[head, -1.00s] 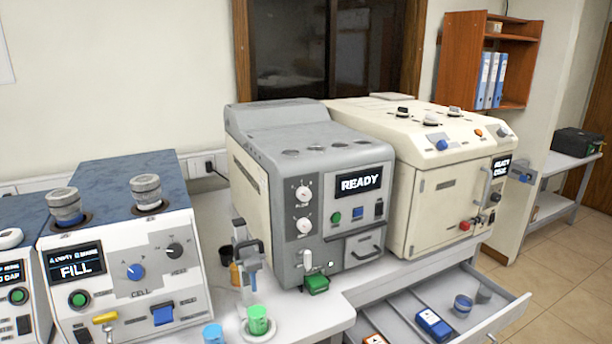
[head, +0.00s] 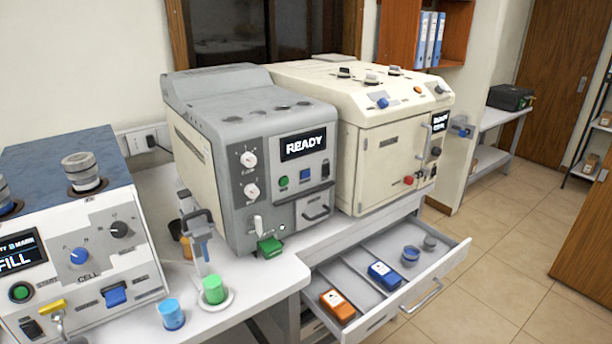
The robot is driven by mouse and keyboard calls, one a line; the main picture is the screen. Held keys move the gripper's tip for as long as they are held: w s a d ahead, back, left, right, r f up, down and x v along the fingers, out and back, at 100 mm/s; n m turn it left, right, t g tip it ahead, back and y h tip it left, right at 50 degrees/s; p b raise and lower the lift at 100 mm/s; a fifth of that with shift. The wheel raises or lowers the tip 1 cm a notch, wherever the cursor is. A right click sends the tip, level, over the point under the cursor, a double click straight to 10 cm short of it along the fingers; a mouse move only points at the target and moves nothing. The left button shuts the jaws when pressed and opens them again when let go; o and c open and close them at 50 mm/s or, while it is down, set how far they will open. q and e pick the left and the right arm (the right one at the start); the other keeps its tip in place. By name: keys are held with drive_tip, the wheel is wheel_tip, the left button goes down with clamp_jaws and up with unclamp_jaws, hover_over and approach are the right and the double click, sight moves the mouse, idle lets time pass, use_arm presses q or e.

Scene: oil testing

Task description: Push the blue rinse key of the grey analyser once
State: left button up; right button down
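The grey analyser (head: 215,160) stands on the bench in the middle of the head view. Below the screen are a green key (head: 283,181), the blue rinse key (head: 305,175) and a dark switch (head: 325,168) in a row. Two white knobs and a small drawer are also on its front. The blue key is unobstructed. Neither of my grippers shows in the view.
A cream machine (head: 385,150) stands right of the analyser. An open drawer (head: 440,262) juts out below, holding orange and blue devices. A blue cup (head: 171,314) and a green cup (head: 213,289) stand at the bench front. A white-and-blue cell machine (head: 90,230) stands left.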

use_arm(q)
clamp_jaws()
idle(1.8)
